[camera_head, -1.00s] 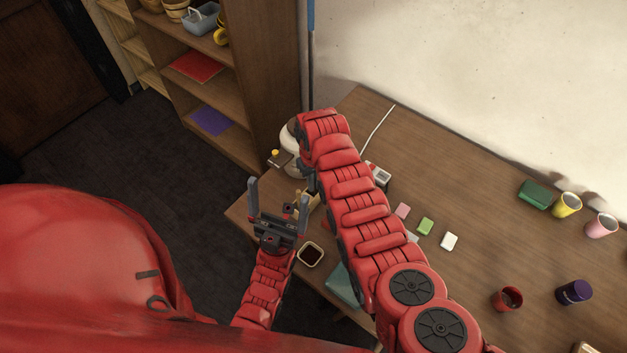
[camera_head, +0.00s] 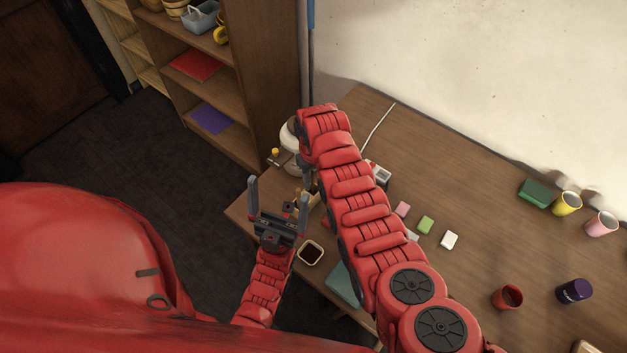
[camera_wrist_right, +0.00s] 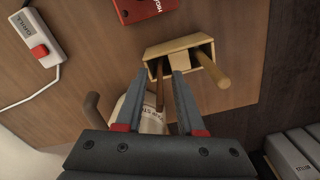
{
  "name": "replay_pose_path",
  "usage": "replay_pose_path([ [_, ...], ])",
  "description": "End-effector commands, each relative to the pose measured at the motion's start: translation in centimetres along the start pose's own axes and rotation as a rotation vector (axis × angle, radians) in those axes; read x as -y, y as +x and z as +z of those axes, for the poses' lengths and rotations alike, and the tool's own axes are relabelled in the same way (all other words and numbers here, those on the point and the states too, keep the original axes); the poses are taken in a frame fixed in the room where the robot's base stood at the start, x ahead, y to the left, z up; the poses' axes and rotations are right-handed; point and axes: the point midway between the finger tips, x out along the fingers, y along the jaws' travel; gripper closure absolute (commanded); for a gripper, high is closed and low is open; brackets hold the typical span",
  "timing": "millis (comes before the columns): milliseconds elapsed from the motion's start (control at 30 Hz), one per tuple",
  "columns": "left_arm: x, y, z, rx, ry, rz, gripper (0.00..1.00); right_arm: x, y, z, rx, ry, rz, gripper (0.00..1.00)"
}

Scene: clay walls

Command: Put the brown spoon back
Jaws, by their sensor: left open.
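In the right wrist view a thin brown handle (camera_wrist_right: 159,92), seemingly the brown spoon's, runs up to the left slot of a pale wooden holder (camera_wrist_right: 180,46). A thicker tan handle (camera_wrist_right: 212,72) comes out of its right slot. My right gripper (camera_wrist_right: 162,74) has its fingers apart, with the brown handle between them and a gap showing. I cannot tell how deep the handle sits in the slot. In the head view the holder (camera_head: 312,208) is partly hidden by my right arm. My left gripper (camera_head: 278,204) is open and empty, just left of the holder.
A white rounded object (camera_head: 288,136) stands behind the holder. A square cup of dark contents (camera_head: 311,253) is near the table's front edge. Small blocks (camera_head: 425,225) and cups (camera_head: 567,204) are to the right. A shelf (camera_head: 235,95) stands beyond the table's left end.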

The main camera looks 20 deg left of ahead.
Motion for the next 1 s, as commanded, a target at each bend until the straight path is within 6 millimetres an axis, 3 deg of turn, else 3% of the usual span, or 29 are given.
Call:
replay_pose_path([
  [167, 0.0, -0.7, 0.1, 0.0, 0.0, 0.0, 0.0, -0.1, -2.2, -0.1, -0.006, 0.001, 0.001, 0.62],
  [300, -0.1, -1.6, 0.3, 0.0, 0.0, 0.0, 0.0, -0.1, -5.7, -0.1, -0.01, 0.002, 0.003, 0.62],
  [400, -0.1, -1.1, 0.2, 0.0, 0.0, 0.0, 0.0, -0.1, -8.3, -0.1, -0.006, 0.002, 0.002, 0.62],
  [500, 0.1, 0.9, -0.2, -0.001, 0.0, 0.0, 0.0, 0.0, -10.3, 0.1, 0.001, 0.001, -0.001, 0.62],
  [700, 0.1, 1.9, -0.3, 0.0, 0.0, 0.0, 0.0, 0.0, -11.2, 0.1, 0.001, 0.0, -0.001, 0.62],
  [1000, 0.1, 1.8, -0.3, 0.0, 0.0, 0.0, 0.0, -0.2, -11.0, -0.1, -0.01, 0.004, 0.002, 0.62],
])
